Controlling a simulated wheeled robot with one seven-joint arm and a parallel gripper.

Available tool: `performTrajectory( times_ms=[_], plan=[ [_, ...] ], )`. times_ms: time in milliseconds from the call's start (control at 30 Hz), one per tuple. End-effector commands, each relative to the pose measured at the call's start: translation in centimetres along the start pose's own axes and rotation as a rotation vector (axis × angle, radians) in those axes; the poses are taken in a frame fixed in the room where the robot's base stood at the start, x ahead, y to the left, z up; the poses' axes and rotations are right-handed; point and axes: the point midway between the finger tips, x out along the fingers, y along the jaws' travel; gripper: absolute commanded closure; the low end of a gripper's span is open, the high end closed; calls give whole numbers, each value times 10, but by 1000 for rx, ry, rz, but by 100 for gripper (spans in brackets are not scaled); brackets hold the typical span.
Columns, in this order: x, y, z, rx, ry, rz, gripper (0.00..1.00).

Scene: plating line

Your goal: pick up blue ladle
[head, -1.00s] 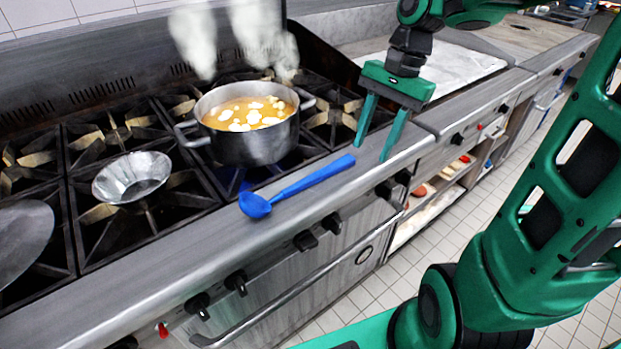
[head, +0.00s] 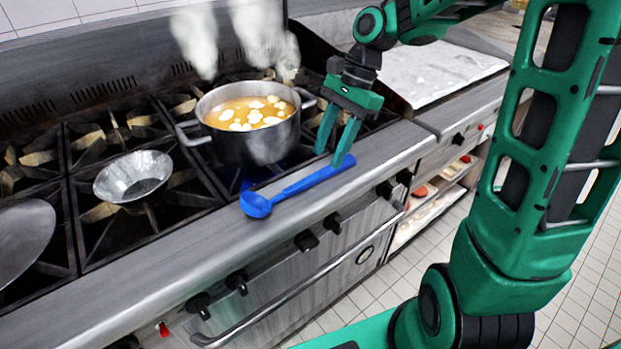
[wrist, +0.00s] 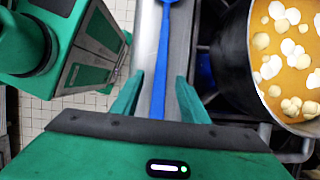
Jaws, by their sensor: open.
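The blue ladle (head: 301,184) lies on the steel front ledge of the stove, its bowl toward the left and its handle toward the right. My gripper (head: 331,157) is open and empty at the handle's right end. In the wrist view the ladle handle (wrist: 163,65) runs lengthwise between the two open fingers of my gripper (wrist: 158,95). The ladle's bowl is mostly cut off at the top of that view. Whether the fingers are level with the handle or above it, I cannot tell.
A steaming pot of soup (head: 250,145) stands on a burner just behind the ladle; it is close on the right in the wrist view (wrist: 240,60). A metal bowl (head: 133,179) and a pan (head: 22,236) sit further left. Knobs line the stove front.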

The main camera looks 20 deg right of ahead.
Motion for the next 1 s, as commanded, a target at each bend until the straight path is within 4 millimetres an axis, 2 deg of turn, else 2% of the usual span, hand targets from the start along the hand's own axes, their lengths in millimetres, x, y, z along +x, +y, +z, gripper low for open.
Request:
performTrajectory(
  times_ms=[333, 667, 833, 1000],
  plan=[
    [44, -3, 0, -1, -2, 3, 59],
    [50, -3, -1, -1, 0, 0, 59],
    [50, -3, -1, -1, 0, 0, 98],
    [50, -3, -1, -1, 0, 0, 100]
  ],
)
